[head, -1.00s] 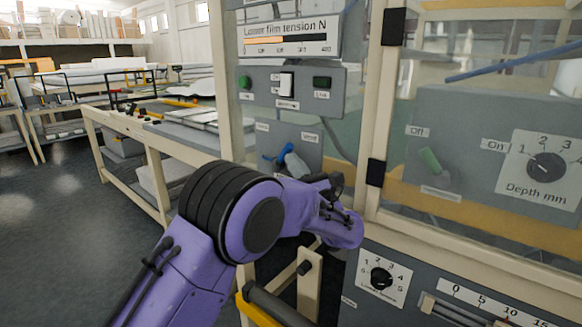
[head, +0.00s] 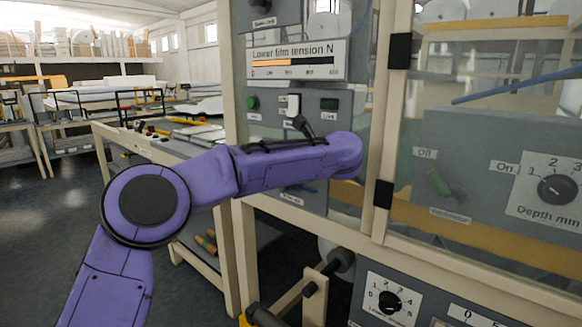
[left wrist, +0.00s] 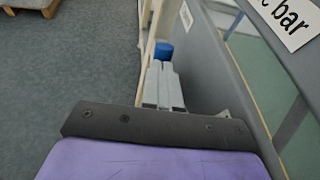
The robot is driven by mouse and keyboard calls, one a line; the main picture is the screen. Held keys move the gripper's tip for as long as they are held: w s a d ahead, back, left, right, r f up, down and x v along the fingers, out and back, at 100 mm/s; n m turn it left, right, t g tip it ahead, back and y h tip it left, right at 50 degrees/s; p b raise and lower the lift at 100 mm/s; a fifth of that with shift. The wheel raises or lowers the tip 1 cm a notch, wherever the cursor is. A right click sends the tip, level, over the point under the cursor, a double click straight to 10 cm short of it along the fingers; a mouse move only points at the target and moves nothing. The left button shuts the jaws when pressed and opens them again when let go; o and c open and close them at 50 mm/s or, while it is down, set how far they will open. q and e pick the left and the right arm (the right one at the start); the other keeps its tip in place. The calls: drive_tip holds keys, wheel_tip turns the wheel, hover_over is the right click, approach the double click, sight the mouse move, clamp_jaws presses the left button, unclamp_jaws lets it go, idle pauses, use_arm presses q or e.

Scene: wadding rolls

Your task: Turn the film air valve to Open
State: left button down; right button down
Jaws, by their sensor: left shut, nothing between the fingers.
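The blue handle (left wrist: 164,50), which looks like the film air valve's, shows in the left wrist view just beyond my left fingertips. Only its end shows, so its setting cannot be read. My left gripper (left wrist: 163,66) is shut and empty, its grey fingers side by side close to the handle. Whether they touch it I cannot tell. In the head view my purple left forearm crosses the lower part of the grey control panel (head: 340,106) and hides the valve and the gripper. My right gripper is not in view.
A film tension display (head: 292,62) and a white switch (head: 293,104) sit above the forearm. A cream frame post (head: 385,130) and a guarded cabinet with a depth dial (head: 556,189) stand to the right. A workbench (head: 150,140) is at the left.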

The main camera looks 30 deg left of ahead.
use_arm(q)
drive_tip(key=a+h, duration=0.1)
drive_tip(key=a+h+p, duration=0.1)
drive_tip(key=shift+w+r+g+h, duration=0.2)
drive_tip(key=shift+g+h, duration=0.1)
drive_tip(key=shift+a+f+n+h+p, duration=0.15)
drive_tip(key=shift+a+n+h+p, duration=0.2)
drive_tip(key=shift+h+p, duration=0.35)
drive_tip(key=v, duration=1.4)
drive_tip(key=shift+w+d+p, duration=0.2)
drive_tip(key=shift+p, duration=0.2)
